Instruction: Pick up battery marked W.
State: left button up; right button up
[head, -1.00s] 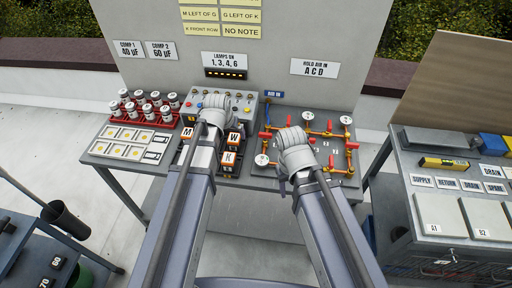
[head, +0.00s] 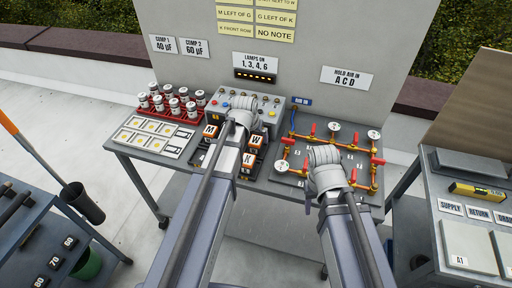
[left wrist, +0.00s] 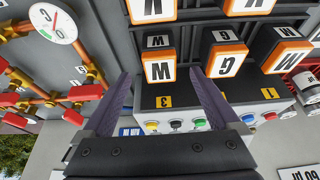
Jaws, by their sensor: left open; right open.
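The battery marked W (head: 256,139) stands in the right part of a dark rack, an orange-edged block with a white face. In the left wrist view it appears upside down (left wrist: 159,72). My left gripper (left wrist: 160,82) is open, its two fingers showing on either side of this battery with gaps; whether they reach down around it I cannot tell. In the head view my left gripper (head: 240,118) hides part of the rack. My right gripper (head: 324,158) is open over the pipe board.
Battery G (left wrist: 228,62) sits close beside W in the wrist view. A grey box with coloured buttons (head: 222,104) stands behind the rack. The pipe board with red valves (head: 375,160) is to the right, and a red rack of white canisters (head: 172,105) to the left.

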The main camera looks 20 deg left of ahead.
aim_at(256, 140)
pick_arm(q)
jog(key=b+x, duration=0.3)
jog(key=x, duration=0.2)
jog(key=shift+w+r+b, duration=0.1)
jog(key=shift+w+b, duration=0.05)
jog(key=shift+b, duration=0.25)
jog(key=shift+r, duration=0.1)
jog(key=shift+c, duration=0.2)
grip_shut()
